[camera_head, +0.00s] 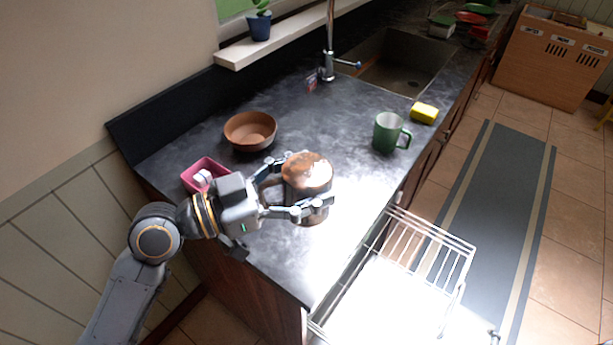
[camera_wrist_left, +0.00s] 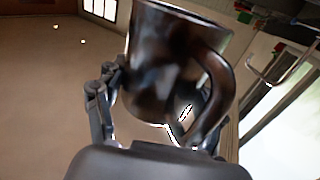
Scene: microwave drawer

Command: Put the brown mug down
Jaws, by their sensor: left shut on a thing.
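The brown mug (camera_head: 308,172) is between the fingers of my left gripper (camera_head: 298,186), over the dark countertop (camera_head: 250,190) near its front edge. My left gripper is shut on it. In the left wrist view the mug (camera_wrist_left: 165,62) fills the middle, tilted in the picture, with its handle (camera_wrist_left: 222,85) to the right. A finger of the left gripper shows on the mug's left side; the other is mostly hidden behind the handle. I cannot tell whether the mug's base touches the counter. My right gripper is not in view.
A brown bowl (camera_head: 250,131) and a pink container (camera_head: 204,172) stand left of the mug. An open drawer with a wire rack (camera_head: 425,250) juts out below the counter.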

